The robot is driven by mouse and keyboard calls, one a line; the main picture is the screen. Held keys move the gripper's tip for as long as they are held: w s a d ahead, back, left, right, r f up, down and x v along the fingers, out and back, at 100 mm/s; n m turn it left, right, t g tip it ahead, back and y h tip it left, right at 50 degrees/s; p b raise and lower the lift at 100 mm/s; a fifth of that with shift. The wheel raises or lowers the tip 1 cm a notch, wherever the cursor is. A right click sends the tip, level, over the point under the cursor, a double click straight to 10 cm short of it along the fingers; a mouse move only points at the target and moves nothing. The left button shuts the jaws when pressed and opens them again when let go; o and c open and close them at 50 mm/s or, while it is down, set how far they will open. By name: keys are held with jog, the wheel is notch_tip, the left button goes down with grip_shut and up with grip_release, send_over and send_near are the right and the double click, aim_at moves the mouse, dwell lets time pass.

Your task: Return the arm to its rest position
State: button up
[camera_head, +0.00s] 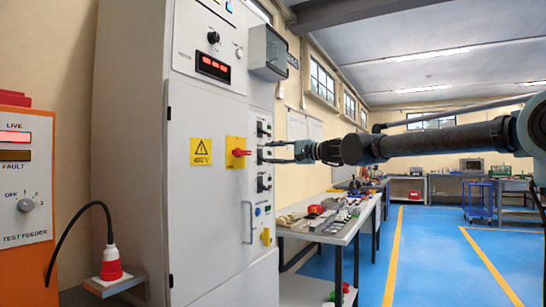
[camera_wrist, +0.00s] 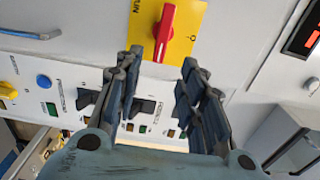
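My arm reaches in from the right in the head view, roughly level. My gripper (camera_head: 277,152) points left toward the tall grey cabinet (camera_head: 205,215). In the wrist view my gripper (camera_wrist: 162,68) has its two fingers spread, with nothing held between them. A red rotary handle (camera_head: 238,152) on a yellow plate shows on the cabinet front. In the wrist view the red handle (camera_wrist: 165,32) appears just beyond the fingertips, and I see no contact. The exact gap to the cabinet cannot be told.
An orange test feeder (camera_head: 25,180) stands at left. A workbench with tools (camera_head: 335,225) stands beyond the cabinet. The blue floor (camera_head: 430,250) is open at right.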

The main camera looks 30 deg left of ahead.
dwell(0.4)
jog(key=d+f+n+t+h, duration=0.1)
jog(key=d+f+h, duration=0.2)
jog(key=d+f, duration=0.75)
jog(key=d+f+n+t+h, duration=0.15)
jog(key=d+f, duration=0.55)
jog(key=d, duration=0.7)
jog(key=d+f+t+h, duration=0.1)
jog(key=d+f+h, duration=0.3)
jog(key=d+f, duration=0.7)
jog(key=s+d+f+h, duration=0.3)
jog(key=s+d+f, duration=0.2)
jog(key=d+f, duration=0.3)
jog(key=s+d+f+m+h, duration=0.1)
jog(key=s+d+f+h, duration=0.2)
jog(key=d, duration=1.1)
jog(key=s+d+f+m+h, duration=0.1)
jog(key=s+d+f+h, duration=0.2)
jog(key=s+d+f, duration=0.4)
jog(key=d+f+g, duration=0.1)
jog(key=d+f, duration=0.3)
jog(key=f, duration=0.3)
jog(key=shift+s+d, duration=0.25)
jog(key=shift+s, duration=0.15)
jog(key=shift+a+h, duration=0.1)
jog(key=shift+h, duration=0.15)
